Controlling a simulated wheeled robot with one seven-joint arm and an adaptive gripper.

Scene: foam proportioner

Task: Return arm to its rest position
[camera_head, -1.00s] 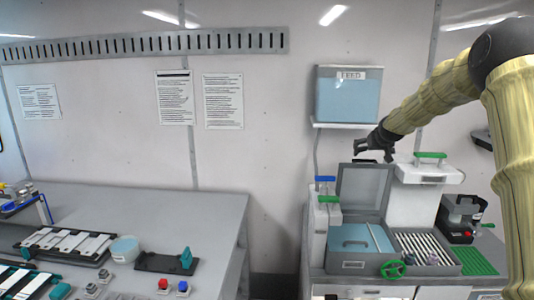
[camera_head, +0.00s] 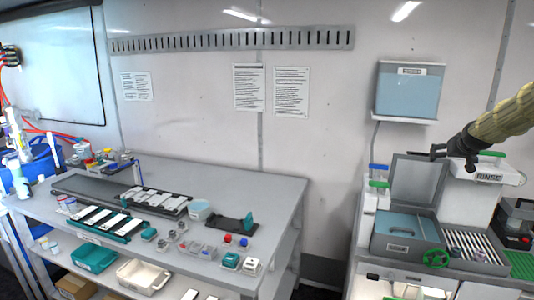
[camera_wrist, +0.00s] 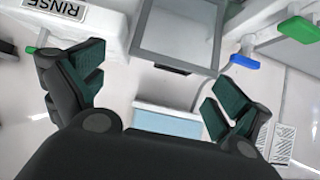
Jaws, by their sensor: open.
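My gripper (camera_head: 441,153) is at the right of the head view, in front of the wall above the open lid of the grey box. Its yellow-sleeved arm reaches in from the right edge. In the wrist view my gripper (camera_wrist: 150,95) has its two dark green-padded fingers spread wide with nothing between them. Beyond the fingers lie the grey lid (camera_wrist: 177,30) and a pale blue container (camera_wrist: 168,120).
The grey box (camera_head: 400,247) with its raised lid (camera_head: 418,182) stands below my gripper. The RINSE unit (camera_head: 487,175) is close on the right. The FEED tank (camera_head: 408,92) hangs above on the wall. A long bench (camera_head: 255,187) with trays stands left; a gap separates it from the right-hand station.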

